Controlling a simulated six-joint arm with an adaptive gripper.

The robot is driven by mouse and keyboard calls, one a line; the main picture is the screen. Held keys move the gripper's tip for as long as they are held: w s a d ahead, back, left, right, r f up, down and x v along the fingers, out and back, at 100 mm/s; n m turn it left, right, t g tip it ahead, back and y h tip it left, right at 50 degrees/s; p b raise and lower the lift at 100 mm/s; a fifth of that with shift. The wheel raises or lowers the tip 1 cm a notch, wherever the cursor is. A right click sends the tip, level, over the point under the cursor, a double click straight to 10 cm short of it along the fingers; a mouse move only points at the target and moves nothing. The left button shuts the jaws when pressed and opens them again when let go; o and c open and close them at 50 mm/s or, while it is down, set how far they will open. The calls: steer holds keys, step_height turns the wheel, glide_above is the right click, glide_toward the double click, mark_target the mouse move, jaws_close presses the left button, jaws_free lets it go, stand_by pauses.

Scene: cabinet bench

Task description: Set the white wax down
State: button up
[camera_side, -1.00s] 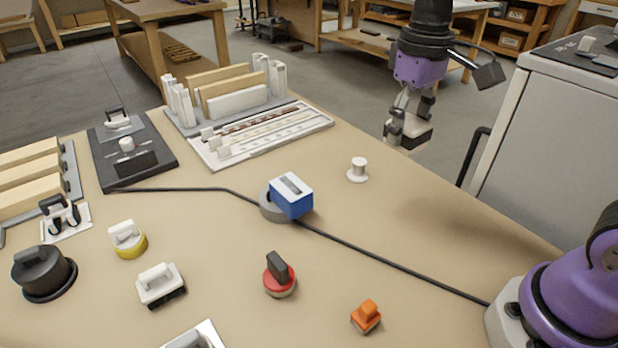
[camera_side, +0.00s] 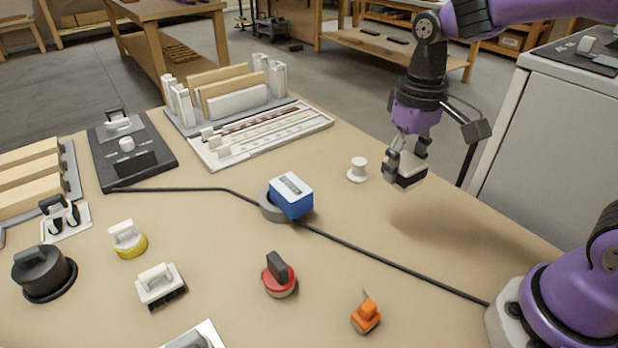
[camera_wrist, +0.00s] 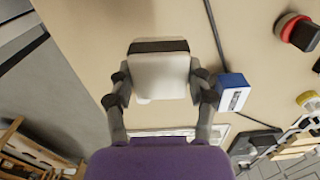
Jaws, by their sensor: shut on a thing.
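The white wax (camera_wrist: 160,75) is a pale block with a dark band along one side. It fills the space between my gripper's fingers in the wrist view. My gripper (camera_side: 407,172) is shut on the block and holds it above the right part of the tan bench (camera_side: 430,235), where a soft shadow lies below. In the side view the block (camera_side: 410,180) is small and partly hidden by the fingers. The block looks clear of the bench top.
A white spool-like piece (camera_side: 357,170) stands just left of my gripper. A blue box (camera_side: 291,195) sits by a grey ring, with a black cable (camera_side: 390,262) crossing the bench. A red-based knob (camera_side: 279,276) and an orange piece (camera_side: 366,315) stand nearer. Bench right of the spool is clear.

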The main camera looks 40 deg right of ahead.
glide_above(419, 194)
step_height(419, 194, down, 7)
steer(key=shift+r, duration=0.1)
steer(key=shift+f, duration=1.85)
steer(key=shift+f, duration=0.2)
steer(key=o, duration=1.2)
